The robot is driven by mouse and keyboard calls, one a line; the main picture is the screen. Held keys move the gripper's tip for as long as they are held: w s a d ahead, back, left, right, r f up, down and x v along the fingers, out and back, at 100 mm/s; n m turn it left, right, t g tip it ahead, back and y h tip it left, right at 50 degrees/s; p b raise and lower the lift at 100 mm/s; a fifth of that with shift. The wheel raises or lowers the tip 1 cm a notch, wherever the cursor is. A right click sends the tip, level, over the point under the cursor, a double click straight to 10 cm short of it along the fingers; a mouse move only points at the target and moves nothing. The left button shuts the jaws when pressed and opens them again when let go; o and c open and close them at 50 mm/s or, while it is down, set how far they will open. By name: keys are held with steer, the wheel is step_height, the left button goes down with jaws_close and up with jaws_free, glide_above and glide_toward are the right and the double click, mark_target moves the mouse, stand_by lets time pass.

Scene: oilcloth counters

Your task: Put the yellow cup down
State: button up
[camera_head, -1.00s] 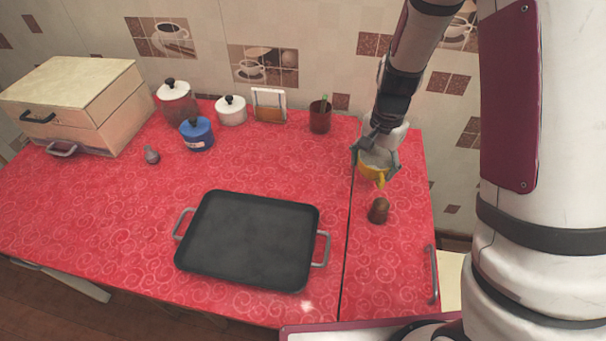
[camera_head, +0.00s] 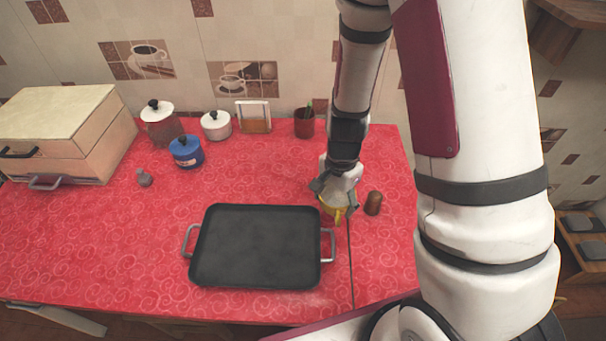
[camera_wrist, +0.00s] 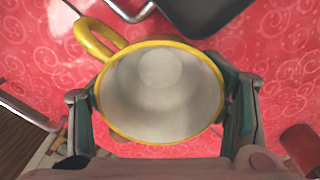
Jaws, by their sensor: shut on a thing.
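The yellow cup (camera_head: 334,207) is at the right part of the red counter, just beyond the tray's right handle in the head view. In the wrist view the cup (camera_wrist: 160,90) is seen from above, with a yellow rim, a pale, empty inside and a yellow handle at upper left. My gripper (camera_head: 334,190) is shut on the cup, with a finger on either side of it; the gripper (camera_wrist: 165,105) also shows in the wrist view. The cup's underside is hidden, so I cannot tell whether it touches the counter.
A black tray (camera_head: 262,247) with grey handles lies left of the cup. A brown shaker-like object (camera_head: 373,203) stands close on the right. Behind are a dark red cup (camera_head: 304,124), a napkin holder (camera_head: 254,118), a blue pot (camera_head: 186,152) and white-lidded pots. A seam runs through the counter.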

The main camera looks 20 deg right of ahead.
glide_above(309, 177)
steer(key=shift+f, duration=2.5)
steer(key=o, duration=0.8)
steer(key=shift+f, duration=0.15)
steer(key=o, duration=0.5)
